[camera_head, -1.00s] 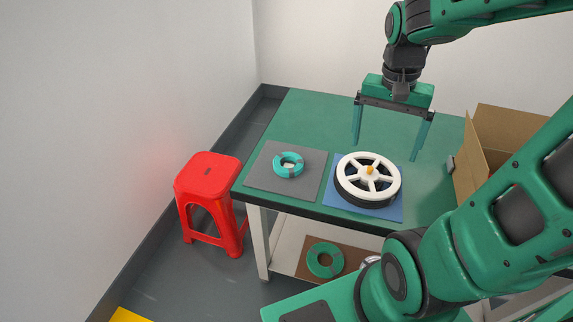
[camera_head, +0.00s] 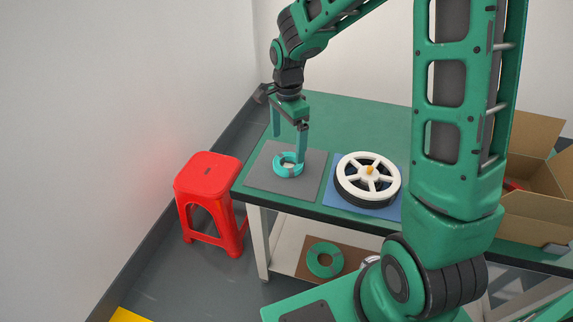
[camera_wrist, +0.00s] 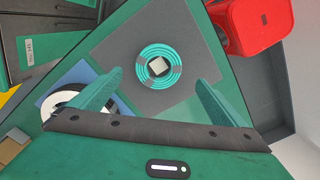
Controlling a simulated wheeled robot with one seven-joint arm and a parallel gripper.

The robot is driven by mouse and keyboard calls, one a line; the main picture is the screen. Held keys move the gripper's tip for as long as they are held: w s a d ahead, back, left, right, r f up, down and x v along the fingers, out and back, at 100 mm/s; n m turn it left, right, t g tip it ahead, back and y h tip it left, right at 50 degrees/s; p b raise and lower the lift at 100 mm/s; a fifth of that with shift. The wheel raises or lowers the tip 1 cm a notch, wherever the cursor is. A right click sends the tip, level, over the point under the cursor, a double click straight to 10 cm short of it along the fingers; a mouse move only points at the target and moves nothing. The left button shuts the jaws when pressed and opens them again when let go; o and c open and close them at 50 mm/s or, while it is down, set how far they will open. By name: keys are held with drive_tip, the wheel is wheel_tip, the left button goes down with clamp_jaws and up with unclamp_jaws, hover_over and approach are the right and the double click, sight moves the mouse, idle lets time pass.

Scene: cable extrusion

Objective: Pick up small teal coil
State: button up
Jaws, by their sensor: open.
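The small teal coil (camera_head: 284,167) lies flat on a grey mat (camera_head: 262,180) at the left end of the green table. It is a ring with grey bands, and a pale square shows in its centre in the wrist view (camera_wrist: 159,47). My gripper (camera_head: 289,150) is open and empty, with its fingers pointing down above and just behind the coil. In the wrist view the coil appears ahead of the fingertips (camera_wrist: 158,77), centred between the two fingers. Whether a fingertip touches the coil cannot be told.
A white-spoked reel (camera_head: 366,182) sits on a blue mat (camera_head: 392,212) right of the coil. Another teal coil (camera_head: 325,260) lies on the lower shelf. A red stool (camera_head: 208,178) stands left of the table. An open cardboard box (camera_head: 535,215) stands at the right.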

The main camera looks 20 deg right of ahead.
sight(288, 167)
drive_tip(key=shift+f, duration=3.7)
drive_tip(key=c, duration=1.2)
